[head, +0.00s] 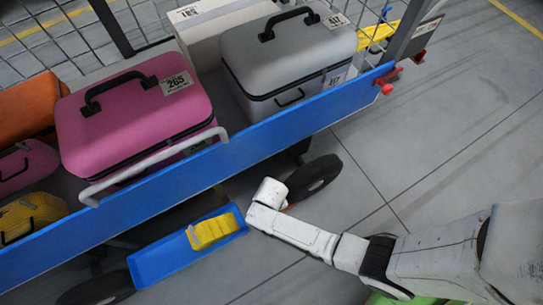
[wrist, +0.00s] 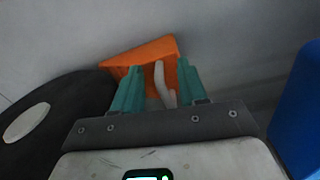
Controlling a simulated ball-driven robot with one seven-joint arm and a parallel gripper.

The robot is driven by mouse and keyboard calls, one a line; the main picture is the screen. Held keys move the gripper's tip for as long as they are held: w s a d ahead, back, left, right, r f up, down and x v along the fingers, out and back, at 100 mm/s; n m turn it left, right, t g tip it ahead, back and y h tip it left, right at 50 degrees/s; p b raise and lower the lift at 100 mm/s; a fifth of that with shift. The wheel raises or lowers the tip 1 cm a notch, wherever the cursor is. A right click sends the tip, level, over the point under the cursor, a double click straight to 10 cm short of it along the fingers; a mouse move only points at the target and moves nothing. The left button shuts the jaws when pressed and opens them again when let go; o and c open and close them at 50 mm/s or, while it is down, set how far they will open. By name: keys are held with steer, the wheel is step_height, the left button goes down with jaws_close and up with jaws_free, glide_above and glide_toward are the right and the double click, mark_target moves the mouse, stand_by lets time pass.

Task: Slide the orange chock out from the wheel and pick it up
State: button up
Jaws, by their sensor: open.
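The orange chock (wrist: 140,53) lies on the floor against the black wheel (wrist: 60,115) in the wrist view. A pale curved handle (wrist: 160,75) stands up from the chock. My gripper (wrist: 158,67) is open, its two teal fingers on either side of the handle, with a gap on each side. In the head view the wheel (head: 318,178) stands at the cart's near right corner. There my wrist hides my gripper's fingers and most of the chock; only a sliver of orange shows beside the wheel.
The cart's blue side rail (head: 270,125) runs above the wheel. It carries a pink case (head: 135,125) and a grey case (head: 285,60). A blue tray (head: 160,265) with a yellow block (head: 212,232) sits low left of my wrist. Floor to the right is clear.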

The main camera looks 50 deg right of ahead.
steer(key=shift+f, duration=0.1)
jaws_close()
stand_by(0.4)
stand_by(0.3)
